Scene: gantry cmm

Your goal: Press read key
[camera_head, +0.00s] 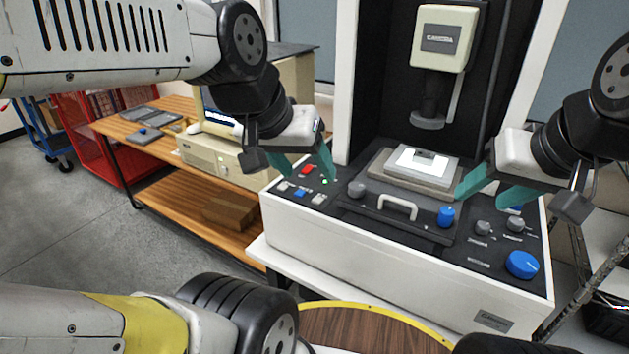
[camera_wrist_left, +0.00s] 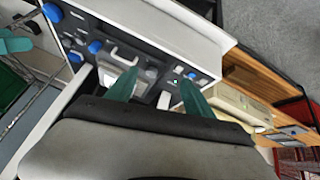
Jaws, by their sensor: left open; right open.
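The measuring machine (camera_head: 350,232) has a dark front panel. At its left end sit a red key (camera_head: 306,170), a blue key (camera_head: 299,192), pale keys (camera_head: 318,199) and a small lit green light (camera_head: 324,181). Their labels are too small to read, so I cannot tell which is the read key. My left gripper (camera_head: 311,177) is open and empty over this key group; contact cannot be made out. In the left wrist view, its teal fingers (camera_wrist_left: 160,77) spread above the panel, with the green light (camera_wrist_left: 175,82) between them. My right gripper (camera_head: 480,200) is open and empty over the panel's right part.
A stage with a pale block (camera_head: 423,160) stands under the camera head (camera_head: 443,38). A handle (camera_head: 397,206), a blue knob (camera_head: 446,215) and a large blue knob (camera_head: 522,264) stick up from the panel. A wooden bench (camera_head: 150,172) with a beige computer stands left.

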